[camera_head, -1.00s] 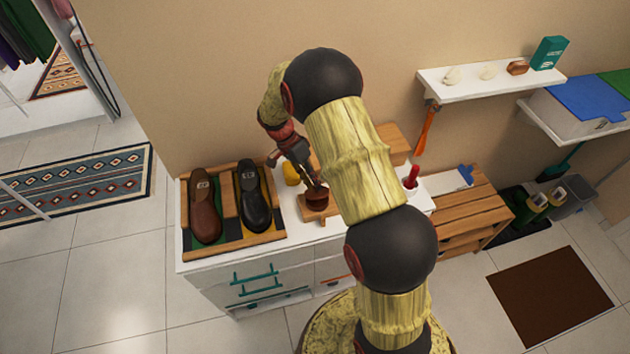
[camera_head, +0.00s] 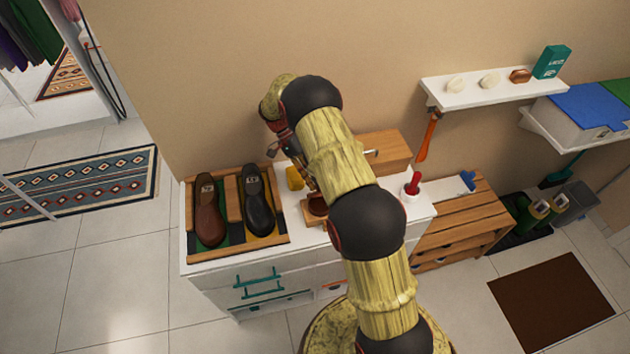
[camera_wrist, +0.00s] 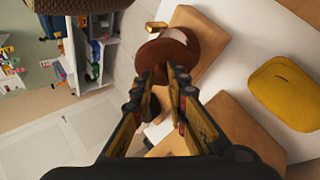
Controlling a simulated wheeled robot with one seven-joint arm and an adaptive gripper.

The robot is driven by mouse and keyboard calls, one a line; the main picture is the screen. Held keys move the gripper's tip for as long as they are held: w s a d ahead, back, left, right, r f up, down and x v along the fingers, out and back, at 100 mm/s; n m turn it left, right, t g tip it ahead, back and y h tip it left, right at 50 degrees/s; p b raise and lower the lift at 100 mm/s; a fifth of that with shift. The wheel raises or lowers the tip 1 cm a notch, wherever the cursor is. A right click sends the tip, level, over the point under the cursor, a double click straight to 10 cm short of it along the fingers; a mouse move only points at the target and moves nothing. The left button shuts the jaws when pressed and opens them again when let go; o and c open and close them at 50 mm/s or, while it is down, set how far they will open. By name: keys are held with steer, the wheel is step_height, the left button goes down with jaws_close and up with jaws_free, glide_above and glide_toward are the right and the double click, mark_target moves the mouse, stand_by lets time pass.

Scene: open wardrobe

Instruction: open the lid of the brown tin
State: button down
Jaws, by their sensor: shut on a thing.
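The brown tin (camera_head: 317,206) is small and round and sits on a wooden block (camera_head: 311,220) on the white cabinet. My arm partly hides it in the head view. In the wrist view its round, reddish-brown lid (camera_wrist: 160,57) shows at my fingertips, with darker brown behind it and a brass-coloured piece (camera_wrist: 156,27) at the far edge. My gripper (camera_wrist: 166,76) is closed on the near edge of the lid. I cannot tell how far the lid stands from the tin's body. In the head view the fingers are mostly hidden behind my arm.
Left of the tin, a wooden tray (camera_head: 233,254) holds a brown shoe (camera_head: 208,212) and a black shoe (camera_head: 256,203). A yellow object (camera_head: 294,177) lies behind the tin. A wooden box (camera_head: 385,150) and a red-handled item in a white cup (camera_head: 412,184) stand to the right.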

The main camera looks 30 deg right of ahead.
steer(key=c, duration=1.7)
jaws_free()
steer(key=shift+c, duration=0.2)
steer(key=shift+r, duration=0.1)
step_height(320, 180, up, 10)
